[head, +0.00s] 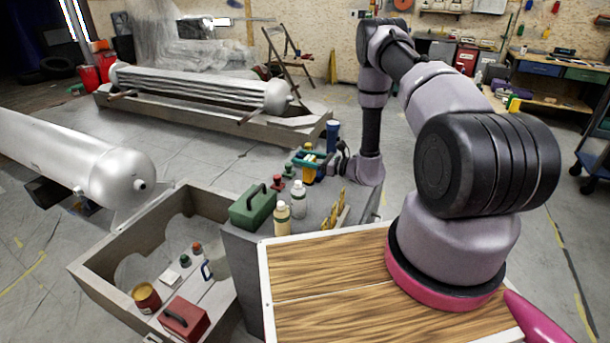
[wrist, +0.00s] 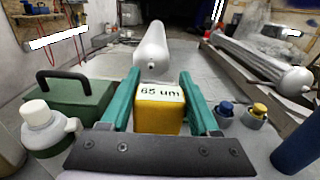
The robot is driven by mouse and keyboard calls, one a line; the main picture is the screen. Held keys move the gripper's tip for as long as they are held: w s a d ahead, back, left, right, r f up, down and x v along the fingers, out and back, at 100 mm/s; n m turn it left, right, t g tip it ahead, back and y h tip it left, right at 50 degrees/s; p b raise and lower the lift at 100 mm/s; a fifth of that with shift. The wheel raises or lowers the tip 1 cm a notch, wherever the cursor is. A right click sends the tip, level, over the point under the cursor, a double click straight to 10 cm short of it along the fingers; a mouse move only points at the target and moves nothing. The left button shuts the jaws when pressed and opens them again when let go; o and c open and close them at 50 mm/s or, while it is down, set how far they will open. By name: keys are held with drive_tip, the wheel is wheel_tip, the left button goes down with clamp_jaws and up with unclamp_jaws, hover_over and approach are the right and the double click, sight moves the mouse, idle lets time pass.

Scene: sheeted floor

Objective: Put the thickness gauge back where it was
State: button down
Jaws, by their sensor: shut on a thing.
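The thickness gauge, a yellow block with a white "65 um" label, shows in the wrist view (wrist: 158,112) between the teal fingers of my gripper (wrist: 158,100). The fingers press on its two sides. In the head view my gripper (head: 311,159) is over the far part of the grey bench top (head: 240,240), with the yellow gauge (head: 309,174) upright below it. I cannot tell whether the gauge's base touches the bench top. The gauge's lower part is hidden in the wrist view by the dark gripper plate.
A green toolbox (head: 254,206), white bottles (head: 299,199) and small capped jars (head: 279,184) stand near the gauge. A blue cylinder (head: 332,136) stands behind. Yellow upright pieces (head: 326,222) are on the right edge.

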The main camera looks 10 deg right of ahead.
sight(304, 170)
drive_tip(key=shift+f, duration=2.4)
drive_tip(key=shift+f, duration=0.1)
drive_tip(key=shift+c, duration=0.6)
unclamp_jaws()
